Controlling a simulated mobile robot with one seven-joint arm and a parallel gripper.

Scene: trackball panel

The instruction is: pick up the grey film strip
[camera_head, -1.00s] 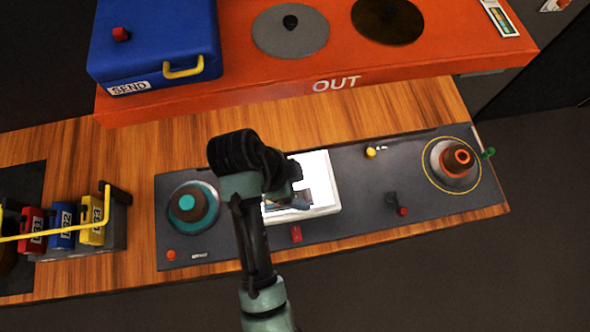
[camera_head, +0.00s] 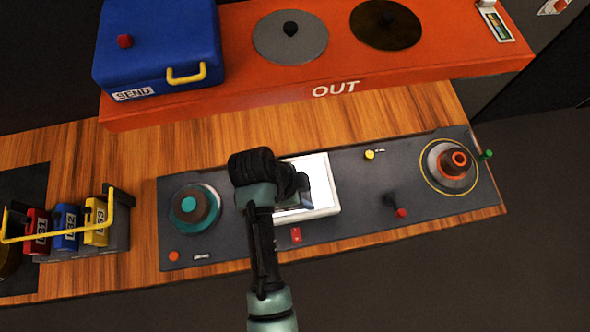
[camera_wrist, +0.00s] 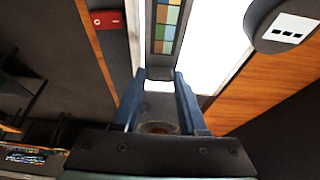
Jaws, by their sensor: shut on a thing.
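The grey film strip (camera_wrist: 164,38) shows in the wrist view as a narrow grey band with coloured squares, running away from me over the bright white light panel. My gripper (camera_wrist: 160,76) has its two blue fingers shut on the near end of the strip. In the head view my gripper (camera_head: 296,198) is low over the white light panel (camera_head: 322,172). My arm and wrist hide the panel's left part and most of the strip there. I cannot tell whether the strip touches the panel.
A teal knob (camera_head: 192,208) is left of the light panel. A red switch (camera_head: 296,235) is in front, also in the wrist view (camera_wrist: 106,19). The orange OUT shelf (camera_head: 285,88) stands behind.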

